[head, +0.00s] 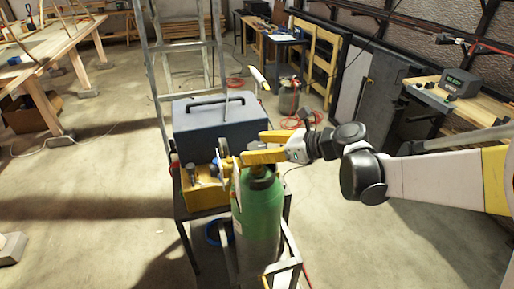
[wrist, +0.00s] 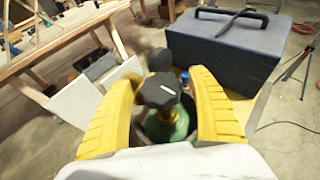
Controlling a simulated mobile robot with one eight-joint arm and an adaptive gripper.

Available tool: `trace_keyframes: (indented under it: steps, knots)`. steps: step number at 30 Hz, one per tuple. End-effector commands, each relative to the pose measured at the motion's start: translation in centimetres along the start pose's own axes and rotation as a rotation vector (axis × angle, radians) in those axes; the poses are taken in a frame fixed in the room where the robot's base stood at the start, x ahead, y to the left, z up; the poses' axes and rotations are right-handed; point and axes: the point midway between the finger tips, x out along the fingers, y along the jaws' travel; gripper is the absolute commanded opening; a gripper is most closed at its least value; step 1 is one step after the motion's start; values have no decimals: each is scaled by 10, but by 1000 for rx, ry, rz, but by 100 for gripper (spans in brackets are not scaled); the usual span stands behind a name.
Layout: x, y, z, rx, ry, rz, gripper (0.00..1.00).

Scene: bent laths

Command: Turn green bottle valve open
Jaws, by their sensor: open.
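The green bottle (head: 258,215) stands upright on a dark metal cart in the middle of the head view. Its black valve knob (wrist: 159,91) shows in the wrist view, with the green bottle top (wrist: 168,128) below it. My gripper (head: 250,147) reaches in from the right over the bottle's top. In the wrist view the two yellow fingers of my gripper (wrist: 168,88) are spread, one on each side of the knob, with a gap to each. In the head view the knob is mostly hidden by the fingers.
A blue-grey case (head: 220,122) with a handle sits on the cart behind the bottle. A yellow box (head: 205,195) with small fittings is left of the bottle. A stepladder (head: 160,70) stands behind. A wooden workbench (head: 45,45) is at far left; open floor lies between.

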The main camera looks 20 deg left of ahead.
Motion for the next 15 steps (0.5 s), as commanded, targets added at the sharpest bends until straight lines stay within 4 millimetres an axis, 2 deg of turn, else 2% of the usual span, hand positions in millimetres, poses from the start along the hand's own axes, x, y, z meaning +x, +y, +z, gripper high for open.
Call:
trace_keyframes:
  steps: [3, 8, 9, 15]
  knots:
    - [0, 0, 0, 0, 0, 0, 68]
    - [0, 0, 0, 0, 0, 0, 19]
    - [0, 0, 0, 0, 0, 0, 16]
    - [0, 0, 0, -3, 0, 9, 16]
